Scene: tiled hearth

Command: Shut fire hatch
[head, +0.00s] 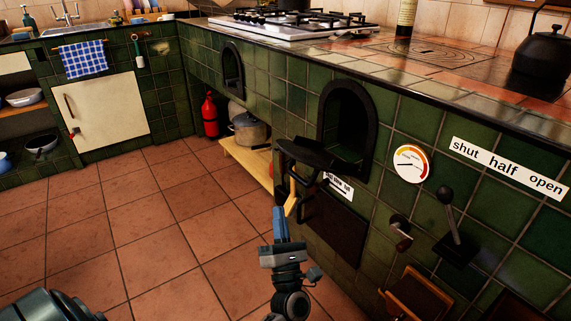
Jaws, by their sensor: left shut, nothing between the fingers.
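The fire hatch is an arched black-framed opening (347,120) in the green tiled front of the hearth. Its black door (305,152) is folded down and sticks out from the lower edge, so the hatch stands open and its inside is dark. My left gripper (279,212) has blue fingers. It is shut and empty, below and slightly left of the door in the picture, apparently apart from it. My right gripper is not in view.
A dark lower door (335,225) with a handle and a partly hidden label sits below the hatch. To the right are a gauge (411,163), a lever (449,212) and a crank knob (400,232). A low wooden shelf (248,160) stands left. The tiled floor (150,225) is clear.

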